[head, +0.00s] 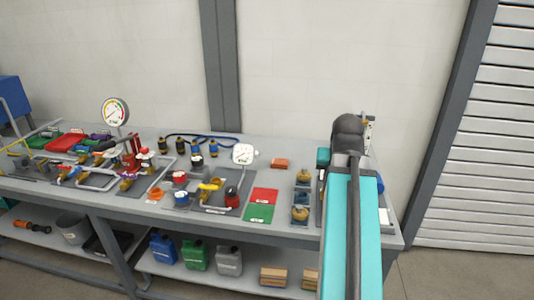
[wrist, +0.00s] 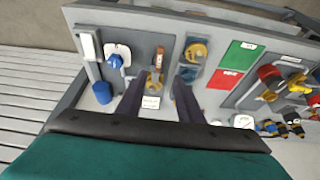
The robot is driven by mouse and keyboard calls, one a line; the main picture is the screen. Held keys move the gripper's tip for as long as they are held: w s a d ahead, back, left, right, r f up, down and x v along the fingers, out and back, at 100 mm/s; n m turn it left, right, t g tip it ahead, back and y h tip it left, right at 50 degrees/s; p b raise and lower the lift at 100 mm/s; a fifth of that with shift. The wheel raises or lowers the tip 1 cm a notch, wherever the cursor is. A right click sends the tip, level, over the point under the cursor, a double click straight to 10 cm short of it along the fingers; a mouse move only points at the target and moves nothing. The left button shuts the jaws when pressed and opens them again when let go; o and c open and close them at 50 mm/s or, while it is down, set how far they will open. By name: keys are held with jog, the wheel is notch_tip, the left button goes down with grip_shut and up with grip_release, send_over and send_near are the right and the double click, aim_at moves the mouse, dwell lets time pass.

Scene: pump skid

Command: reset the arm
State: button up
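My gripper (wrist: 157,92) is open in the wrist view, its two dark fingers spread apart above the bench. A brass fitting (wrist: 155,77) on a grey plate and a white label (wrist: 151,102) show between and beyond the fingers; I see nothing gripped. In the head view my teal arm reaches over the right end of the bench and hides most of the gripper and the things under it.
The bench (head: 290,232) carries pipework, valves and gauges. Red (head: 264,195) and green (head: 259,213) plates lie left of my arm. A blue knob (wrist: 114,61) and blue cylinder (wrist: 102,92) are beside the fingers. A shutter (head: 485,150) stands at right.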

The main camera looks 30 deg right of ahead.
jog(key=w+a+f+n+g+y, duration=0.2)
jog(key=a+f, duration=0.9)
jog(key=f, duration=0.4)
jog(key=w+a+f+n+g+y, duration=0.1)
jog(key=a+f+n+g, duration=0.15)
jog(key=a+f, duration=1.05)
jog(key=s+a+f+n+g, duration=0.1)
jog(key=s+a+f, duration=0.3)
jog(key=s+f, duration=0.3)
jog(key=s+a+f+n+g, duration=0.1)
jog(key=s+a+f, duration=0.4)
jog(key=f, duration=0.8)
jog(key=s+a+f+n+g, duration=0.2)
jog(key=s+a+f, duration=0.3)
jog(key=s+f, duration=0.5)
jog(key=shift+s+a+g, duration=0.25)
jog(key=shift+s+g, duration=0.1)
jog(key=shift+s, duration=0.15)
